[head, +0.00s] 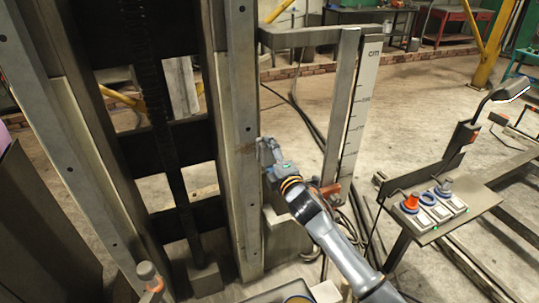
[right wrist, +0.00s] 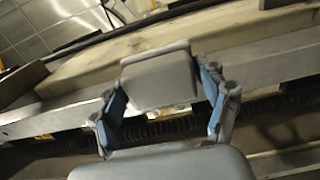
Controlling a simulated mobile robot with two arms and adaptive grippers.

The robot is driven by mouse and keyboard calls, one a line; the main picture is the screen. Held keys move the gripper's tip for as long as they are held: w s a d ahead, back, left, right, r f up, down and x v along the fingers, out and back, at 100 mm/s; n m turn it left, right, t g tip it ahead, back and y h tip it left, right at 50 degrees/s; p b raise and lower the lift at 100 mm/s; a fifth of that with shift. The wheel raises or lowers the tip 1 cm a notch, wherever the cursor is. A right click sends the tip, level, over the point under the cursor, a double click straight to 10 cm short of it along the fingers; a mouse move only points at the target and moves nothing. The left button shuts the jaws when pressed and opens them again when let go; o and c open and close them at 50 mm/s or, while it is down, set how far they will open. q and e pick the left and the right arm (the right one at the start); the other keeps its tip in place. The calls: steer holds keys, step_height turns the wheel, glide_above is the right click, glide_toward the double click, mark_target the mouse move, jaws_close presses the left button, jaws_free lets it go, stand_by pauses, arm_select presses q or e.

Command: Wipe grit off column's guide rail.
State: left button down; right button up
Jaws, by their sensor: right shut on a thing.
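The dark upright column (head: 165,120) has a grey metal guide rail with bolt holes on each side, the left rail (head: 62,130) and the right rail (head: 243,110). My right gripper (head: 268,153) is beside the right rail, at about mid-height in the head view. In the right wrist view my right gripper (right wrist: 162,100) is shut on a grey, rounded block-like pad (right wrist: 158,77) between its blue fingers. The pad lies across the view of a pale strip (right wrist: 85,78) and a grey metal rail (right wrist: 60,112). I cannot tell whether it touches them. My left gripper is not in view.
A tall measuring scale (head: 362,110) on a frame stands right of my right arm. A control box (head: 430,207) with an orange knob sits on a small stand at the right, below a lamp (head: 508,90). Cables lie on the floor near the column. Open floor extends behind.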

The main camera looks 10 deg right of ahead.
mark_target(258, 143)
steer(key=shift+s+r+p, duration=0.1)
steer(key=shift+r+p, duration=1.35)
steer(key=shift+r, duration=0.3)
steer(key=shift+a+f, duration=0.1)
steer(key=shift+a, duration=0.2)
steer(key=shift+s+a+b, duration=0.15)
steer(key=shift+a+b, duration=0.2)
steer(key=shift+a, duration=0.7)
steer(key=shift+d+f+b, duration=0.1)
steer(key=shift+f+b, duration=1.45)
steer(key=shift+f, duration=0.4)
steer(key=shift+s+a, duration=0.2)
steer(key=shift+a, duration=1.15)
step_height(258, 143, up, 4)
steer(key=p, duration=0.4)
steer(key=shift+r, duration=0.1)
steer(key=shift+s, duration=0.1)
steer(key=shift+d, duration=0.1)
